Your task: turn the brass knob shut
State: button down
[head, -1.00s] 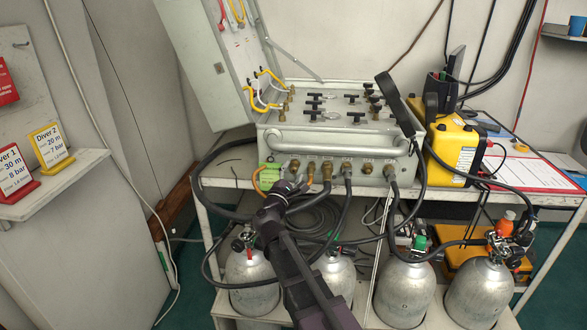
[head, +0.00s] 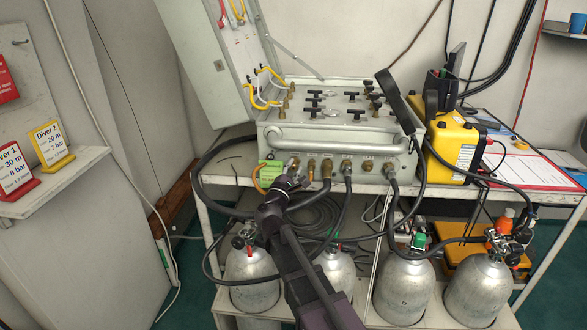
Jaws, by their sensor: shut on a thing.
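The grey air panel (head: 338,144) stands on the bench with a row of brass fittings along its front face. My gripper (head: 292,177) reaches up from below to the left end of that row. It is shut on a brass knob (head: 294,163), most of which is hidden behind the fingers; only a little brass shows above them. I cannot tell how far the knob is turned.
A green tag (head: 268,172) and an orange hose (head: 257,181) sit just left of my gripper. A brass fitting (head: 327,169) with a hose is close on the right. Black hoses (head: 230,212) loop below. Several silver cylinders (head: 404,290) stand under the bench.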

jog(key=shift+r+m, duration=0.1)
jog(key=shift+m, duration=0.3)
jog(key=m+p, duration=0.1)
jog(key=m, duration=0.1)
jog(key=m+g+h+p, duration=0.1)
jog(key=shift+w+r+m+g, duration=0.1)
jog(key=shift+r+m+g, duration=0.05)
jog(key=shift+m+g, duration=0.2)
jog(key=m+g+p, duration=0.1)
jog(key=m, duration=0.1)
jog(key=m+p, duration=0.2)
jog(key=shift+m+g, duration=0.35)
jog(key=m+g+y+p, duration=0.1)
jog(key=m+p, duration=0.1)
jog(key=m, duration=0.2)
jog(key=shift+p, duration=0.3)
jog(key=shift+m+g+y+p, duration=0.6)
jog(key=shift+m+y+p, duration=0.35)
jog(key=shift+m, duration=0.75)
jog(key=shift+c, duration=2.2)
grip_release()
jog(key=shift+f, duration=0.2)
